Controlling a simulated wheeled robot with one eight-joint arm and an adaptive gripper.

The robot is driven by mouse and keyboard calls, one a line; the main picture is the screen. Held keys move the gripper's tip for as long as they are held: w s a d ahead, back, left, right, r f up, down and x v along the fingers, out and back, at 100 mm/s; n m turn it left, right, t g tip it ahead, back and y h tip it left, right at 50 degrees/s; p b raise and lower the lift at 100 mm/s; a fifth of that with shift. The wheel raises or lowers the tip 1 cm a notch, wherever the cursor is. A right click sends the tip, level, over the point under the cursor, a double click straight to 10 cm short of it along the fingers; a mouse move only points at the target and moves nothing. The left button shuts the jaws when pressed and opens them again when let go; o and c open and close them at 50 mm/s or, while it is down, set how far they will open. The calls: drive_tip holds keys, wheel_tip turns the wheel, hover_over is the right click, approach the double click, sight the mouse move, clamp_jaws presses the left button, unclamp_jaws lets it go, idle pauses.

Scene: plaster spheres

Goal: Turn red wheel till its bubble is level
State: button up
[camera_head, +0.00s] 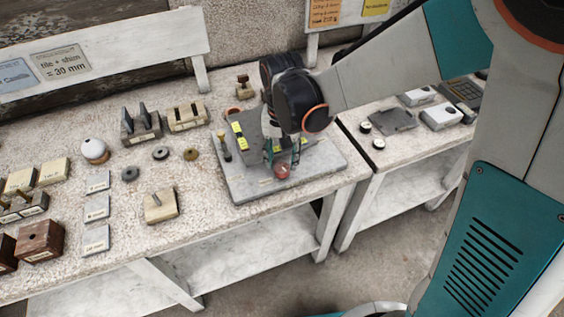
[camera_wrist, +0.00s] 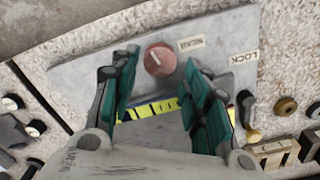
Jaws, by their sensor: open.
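The red wheel (camera_head: 282,171) sits near the front edge of a grey stone plate (camera_head: 245,188). In the wrist view the red wheel (camera_wrist: 160,60) is round with a pale line across its face. My gripper (camera_wrist: 159,72) is open, pointing down, its teal fingers on either side of the wheel; whether they touch it I cannot tell. A yellow vial strip (camera_wrist: 158,107) with dark marks lies between the fingers, partly hidden by them; its bubble is too small to make out. In the head view my gripper (camera_head: 275,152) covers part of the plate, and yellow vials (camera_head: 239,136) show to its left.
A LOCK label (camera_wrist: 243,58) and a small label (camera_wrist: 190,44) lie on the plate. A brass-and-black knob (camera_head: 224,151) stands at its left. A gap separates the right bench, with grey boxes (camera_head: 440,116).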

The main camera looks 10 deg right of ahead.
sight(283, 167)
drive_tip(key=shift+r, duration=1.8)
drive_tip(key=shift+w, duration=0.1)
drive_tip(key=w+d+r+t, duration=0.1)
drive_tip(key=w+d+r, duration=0.2)
drive_tip(key=w+d, duration=0.15)
drive_tip(key=s+d+r+n+t, duration=0.1)
drive_tip(key=s+d+r+t, duration=0.2)
drive_tip(key=s, duration=0.6)
drive_tip(key=s+d+r+n+t, duration=0.1)
drive_tip(key=s+d+r+t, duration=0.2)
drive_tip(key=s+d, duration=0.3)
drive_tip(key=shift+s+d+r+n, duration=0.4)
drive_tip(key=shift+s+r, duration=0.15)
drive_tip(key=shift+s, duration=1.1)
